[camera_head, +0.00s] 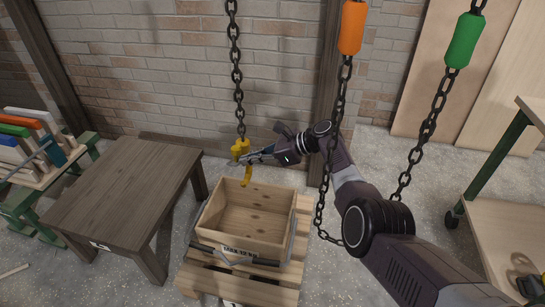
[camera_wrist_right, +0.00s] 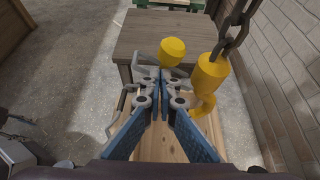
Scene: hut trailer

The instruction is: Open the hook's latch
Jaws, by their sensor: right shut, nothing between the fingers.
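The yellow hook (camera_head: 241,147) hangs on a dark chain above the wooden crate. My right gripper (camera_head: 250,157) is at the hook, partly covering it, and its fingers are shut and empty. In the right wrist view the hook body (camera_wrist_right: 211,72) hangs just right of my shut right fingertips (camera_wrist_right: 160,75), with its curved lower part (camera_wrist_right: 204,106) below. A yellow rounded piece (camera_wrist_right: 172,50) shows just beyond the fingertips; I cannot tell whether it is the latch or whether the fingers touch it. My left gripper is out of view.
A wooden crate (camera_head: 212,222) with metal handles stands on a pallet (camera_head: 201,280) below the hook. A brown table (camera_head: 125,195) is to the left. Chains with orange (camera_head: 352,27) and green (camera_head: 465,41) grips hang on the right, near my right arm. A brick wall is behind.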

